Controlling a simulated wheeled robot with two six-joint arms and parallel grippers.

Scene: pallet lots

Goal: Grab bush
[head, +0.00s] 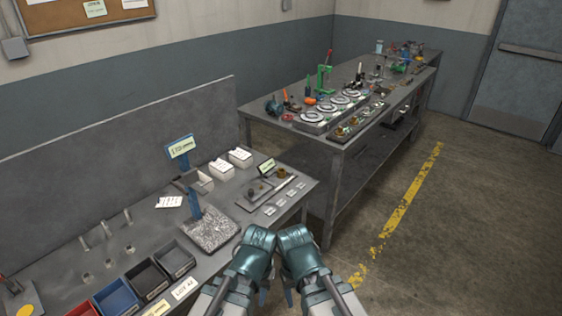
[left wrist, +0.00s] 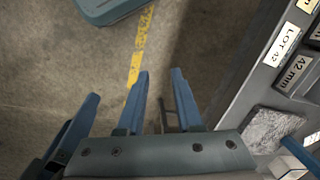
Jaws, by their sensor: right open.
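No part is clearly recognizable as the bush. A small brownish round part (head: 281,173) sits on the dark tray (head: 250,200) at the near bench's right end. Several small metallic cylinders (head: 108,262) stand at the bench's left; I cannot tell whether any is a bush. My left gripper (head: 262,298) is low in the head view, at the bench's front edge. In the left wrist view its two blue fingers (left wrist: 160,73) are apart with nothing between them. My right gripper (head: 288,298) is close beside it, open, its fingertips partly hidden.
A second bench (head: 340,150) holds fixtures and tools. The floor right of the yellow line (head: 395,220) is clear.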

